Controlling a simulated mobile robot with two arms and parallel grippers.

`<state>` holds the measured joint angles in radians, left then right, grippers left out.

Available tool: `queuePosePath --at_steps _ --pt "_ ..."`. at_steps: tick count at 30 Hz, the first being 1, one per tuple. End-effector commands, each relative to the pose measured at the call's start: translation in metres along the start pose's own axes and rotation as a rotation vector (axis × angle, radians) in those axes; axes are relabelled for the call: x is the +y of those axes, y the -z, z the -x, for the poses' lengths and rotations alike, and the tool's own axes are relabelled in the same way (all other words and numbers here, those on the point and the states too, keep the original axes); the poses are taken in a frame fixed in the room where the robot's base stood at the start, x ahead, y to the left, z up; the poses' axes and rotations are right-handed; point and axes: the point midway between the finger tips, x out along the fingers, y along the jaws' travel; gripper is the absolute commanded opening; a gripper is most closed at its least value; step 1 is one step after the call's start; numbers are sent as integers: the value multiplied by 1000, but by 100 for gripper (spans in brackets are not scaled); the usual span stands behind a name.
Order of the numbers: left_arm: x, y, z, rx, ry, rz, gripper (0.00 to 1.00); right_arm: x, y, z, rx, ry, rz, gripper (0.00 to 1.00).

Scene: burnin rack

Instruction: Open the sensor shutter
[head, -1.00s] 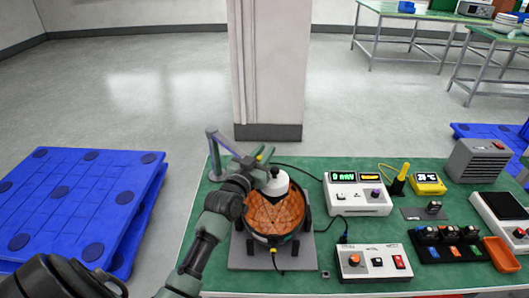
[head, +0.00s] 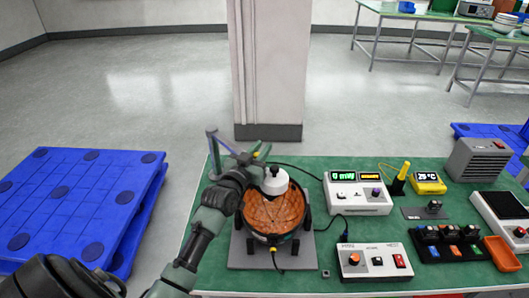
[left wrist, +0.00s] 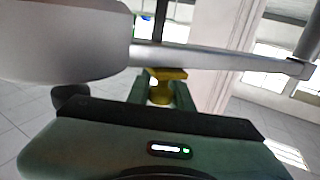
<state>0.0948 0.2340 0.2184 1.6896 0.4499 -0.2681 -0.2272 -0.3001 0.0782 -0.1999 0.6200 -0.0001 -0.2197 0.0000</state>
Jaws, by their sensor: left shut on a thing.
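A white sensor head (head: 275,181) with a dark cap hangs over an orange-lined round bowl (head: 273,212), held by a grey stand arm (head: 217,146). My left gripper (head: 259,155) is at the upper left of the sensor head, its green fingers pointing up and back. In the left wrist view, the fingers (left wrist: 161,91) are shut on a small yellow knob (left wrist: 160,88), just below a grey bar (left wrist: 220,60). The pale sensor housing (left wrist: 65,40) fills the upper left there. The shutter itself cannot be made out. My right gripper is out of view.
On the green table, a meter box (head: 358,194) with lit displays stands right of the bowl, and a control box (head: 374,262) with an orange knob stands in front. Blue pallets (head: 85,205) lie on the floor at left.

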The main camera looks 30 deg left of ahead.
Motion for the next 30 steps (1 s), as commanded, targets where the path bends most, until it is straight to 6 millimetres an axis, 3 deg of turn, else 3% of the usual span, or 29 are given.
queuePosePath --at_steps 6,18,19,20,30 --pt "-34 -1 -14 3 1 -7 0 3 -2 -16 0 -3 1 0" --pt "-40 2 -16 2 1 -1 0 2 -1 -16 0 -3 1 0" --pt "-40 2 -16 2 1 -1 30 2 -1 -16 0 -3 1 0" --pt "-40 2 -16 2 1 -1 38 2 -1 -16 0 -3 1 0" --pt "-40 1 -16 2 1 -1 41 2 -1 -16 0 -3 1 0"
